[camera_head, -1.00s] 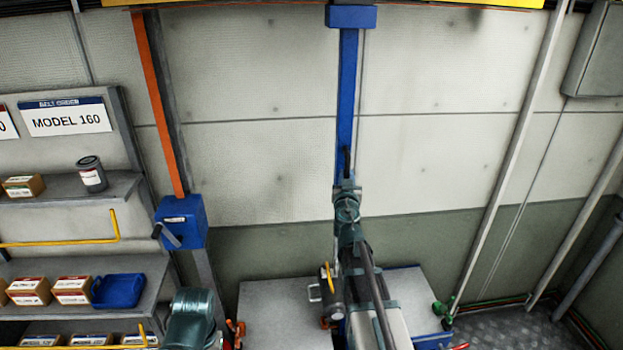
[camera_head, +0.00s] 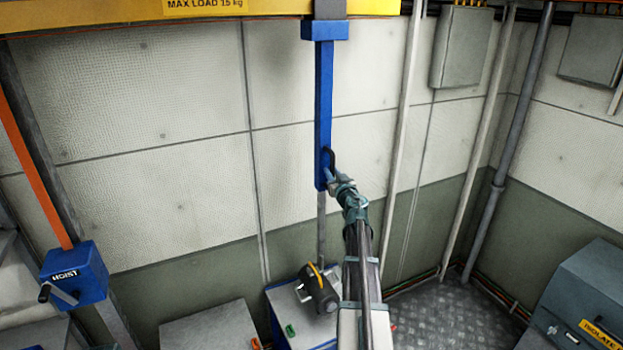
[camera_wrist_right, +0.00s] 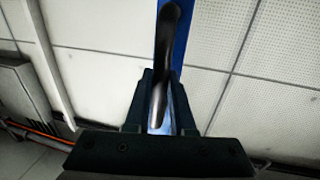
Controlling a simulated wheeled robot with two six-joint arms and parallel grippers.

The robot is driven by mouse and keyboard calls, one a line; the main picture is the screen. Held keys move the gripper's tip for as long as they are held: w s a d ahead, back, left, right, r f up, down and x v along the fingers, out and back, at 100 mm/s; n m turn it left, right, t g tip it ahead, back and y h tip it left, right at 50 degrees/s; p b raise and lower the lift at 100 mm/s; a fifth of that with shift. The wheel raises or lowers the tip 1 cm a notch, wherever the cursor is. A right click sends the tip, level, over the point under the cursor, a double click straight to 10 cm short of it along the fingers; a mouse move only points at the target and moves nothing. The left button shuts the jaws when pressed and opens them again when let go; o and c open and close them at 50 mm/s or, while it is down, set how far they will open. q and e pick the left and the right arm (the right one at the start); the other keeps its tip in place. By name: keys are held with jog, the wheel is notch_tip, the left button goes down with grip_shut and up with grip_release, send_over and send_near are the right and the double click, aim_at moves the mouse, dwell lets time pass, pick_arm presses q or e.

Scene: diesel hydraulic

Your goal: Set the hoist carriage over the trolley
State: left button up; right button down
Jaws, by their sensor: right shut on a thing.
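The hoist carriage is a blue upright (camera_head: 323,110) with a blue block (camera_head: 325,29) at the yellow overhead beam. A thin grey rod (camera_head: 321,228) runs down from it to a dark cylindrical unit with a yellow handle (camera_head: 321,290). My right gripper (camera_head: 334,180) is shut on the carriage's dark handle (camera_wrist_right: 168,50), low on the upright. A blue-sided unit with a pale top (camera_head: 284,300), probably the trolley, is below and partly hidden by my right arm. I cannot tell whether the cylindrical unit touches it. My left gripper is out of view.
The yellow beam (camera_head: 130,15) runs across the top. A blue hoist crank box (camera_head: 75,275) hangs at the left by an orange strip. A grey cabinet top (camera_head: 208,328) lies low left. The chequered floor (camera_head: 440,305) is open at right, before a grey-blue machine (camera_head: 590,295).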

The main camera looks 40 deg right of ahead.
jog(key=shift+s+d, duration=0.2)
jog(key=shift+d, duration=0.55)
jog(key=shift+s+d, duration=0.2)
jog(key=shift+d, duration=0.65)
jog(key=c, duration=0.8)
grip_release()
jog(key=shift+o, duration=0.2)
